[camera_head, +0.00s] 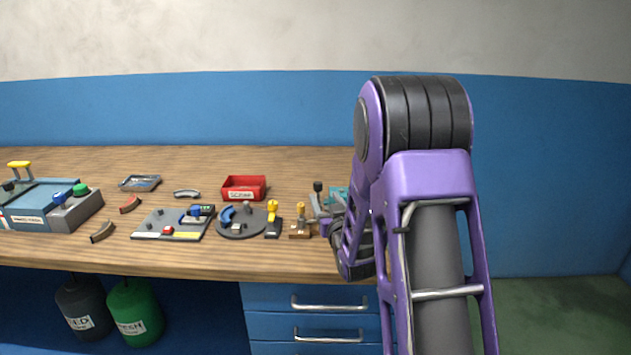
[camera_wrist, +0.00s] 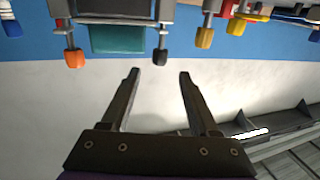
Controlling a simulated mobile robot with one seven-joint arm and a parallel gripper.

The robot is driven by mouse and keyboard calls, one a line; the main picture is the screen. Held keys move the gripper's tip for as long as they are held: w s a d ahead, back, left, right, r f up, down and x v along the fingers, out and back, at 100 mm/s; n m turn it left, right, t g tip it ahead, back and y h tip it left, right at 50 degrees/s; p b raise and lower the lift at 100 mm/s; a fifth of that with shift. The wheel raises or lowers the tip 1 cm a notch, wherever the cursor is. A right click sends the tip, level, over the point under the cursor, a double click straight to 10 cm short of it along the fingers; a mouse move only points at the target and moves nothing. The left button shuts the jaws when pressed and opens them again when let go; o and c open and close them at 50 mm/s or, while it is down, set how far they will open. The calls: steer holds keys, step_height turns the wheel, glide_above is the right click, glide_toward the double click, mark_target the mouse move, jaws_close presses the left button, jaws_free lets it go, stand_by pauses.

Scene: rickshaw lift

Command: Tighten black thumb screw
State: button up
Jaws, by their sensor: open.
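The black thumb screw (camera_wrist: 160,57) shows in the wrist view as a small dark knob on a short metal stem, on a grey fixture (camera_wrist: 115,18) with a teal block. My gripper (camera_wrist: 159,74) is open and empty. Its two dark fingers point toward the fixture, and the black knob appears just beyond the fingertips, in line with the gap between them. I see no contact. In the head view a dark knob (camera_head: 318,186) stands upright at the fixture, left of my arm. My arm hides much of the fixture and gripper there.
An orange knob (camera_wrist: 74,58) sits on the fixture's other side. Left of the fixture are a brown block with a yellow knob (camera_head: 300,217), a yellow-handled black piece (camera_head: 273,220), a round grey plate (camera_head: 241,230) and a red bin (camera_head: 243,188). The wooden bench (camera_head: 60,165) is clear at the back.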

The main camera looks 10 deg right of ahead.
mark_target(318, 192)
steer(key=w, duration=1.1)
steer(key=shift+w+d, duration=0.15)
steer(key=shift+w, duration=0.1)
jaws_close()
